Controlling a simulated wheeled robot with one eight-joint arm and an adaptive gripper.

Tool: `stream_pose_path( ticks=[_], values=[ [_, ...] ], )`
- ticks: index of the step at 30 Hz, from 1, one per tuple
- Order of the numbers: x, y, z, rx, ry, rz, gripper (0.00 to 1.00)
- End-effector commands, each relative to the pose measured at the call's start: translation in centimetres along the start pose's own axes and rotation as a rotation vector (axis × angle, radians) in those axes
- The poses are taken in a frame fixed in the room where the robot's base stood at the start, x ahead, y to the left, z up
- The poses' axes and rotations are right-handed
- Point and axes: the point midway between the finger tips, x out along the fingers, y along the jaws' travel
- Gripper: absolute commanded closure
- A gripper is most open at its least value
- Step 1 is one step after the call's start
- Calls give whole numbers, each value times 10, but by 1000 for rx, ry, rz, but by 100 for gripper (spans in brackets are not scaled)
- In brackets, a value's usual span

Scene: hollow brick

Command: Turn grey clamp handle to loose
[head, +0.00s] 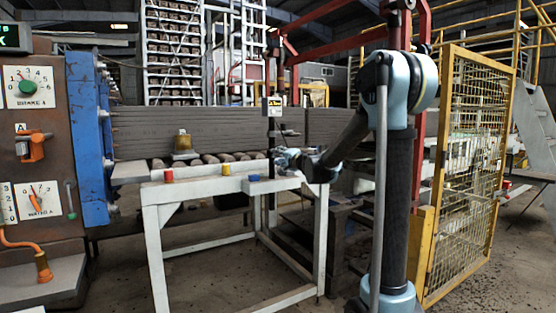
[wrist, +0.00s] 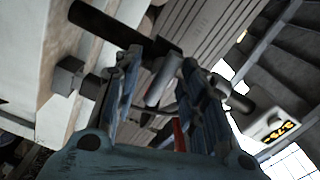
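In the wrist view the post (wrist: 112,24) runs diagonally behind my fingers. A short grey cylinder, which looks like the grey clamp handle (wrist: 162,84), sticks out from the post between my fingertips. My gripper (wrist: 160,80) is open, with a finger on each side of the handle; contact cannot be made out. In the head view my gripper (head: 284,160) is beside the post, and the handle is not clearly visible there.
The white table (head: 235,184) carries a red cap (head: 168,175), a yellow cap (head: 226,169) and a blue block (head: 253,178). A grey block (wrist: 68,76) is near my left finger. A yellow mesh fence (head: 466,165) stands right.

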Motion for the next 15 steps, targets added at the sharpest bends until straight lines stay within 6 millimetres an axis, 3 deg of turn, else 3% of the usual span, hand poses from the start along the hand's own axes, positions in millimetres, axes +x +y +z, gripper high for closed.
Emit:
stream_pose_path(
  ticks=[14,15],
  values=[
    [10,0,0,0,0,0,62],
    [10,0,0,0,1,0,71]
  ],
)
